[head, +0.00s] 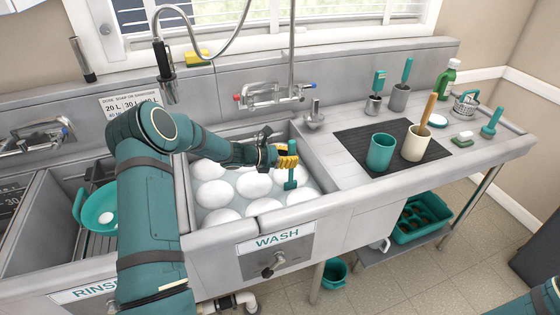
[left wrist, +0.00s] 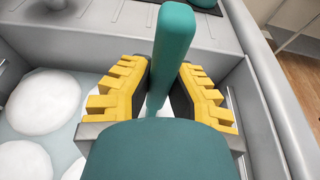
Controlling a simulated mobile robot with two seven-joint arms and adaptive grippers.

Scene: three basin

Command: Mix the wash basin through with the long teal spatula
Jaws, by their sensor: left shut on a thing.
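My left gripper (head: 287,158), with yellow finger pads, is over the right part of the wash basin (head: 311,160). It is shut on the teal spatula (head: 291,174), which stands roughly upright with its wider end down at the basin's contents. In the left wrist view the teal handle (left wrist: 174,50) rises between the yellow fingers (left wrist: 160,90). Several white rounded, foam-like patches (head: 254,184) lie on the pale water in the basin. Whether the spatula's tip is under the surface cannot be told. My right gripper is not in view.
Basin walls and a divider surround the spatula closely. A tap (head: 275,95) stands behind the basin. A teal cup (head: 381,152) and a cream cup (head: 415,144) stand on a dark mat to the right. A teal bowl (head: 98,210) sits in the left basin.

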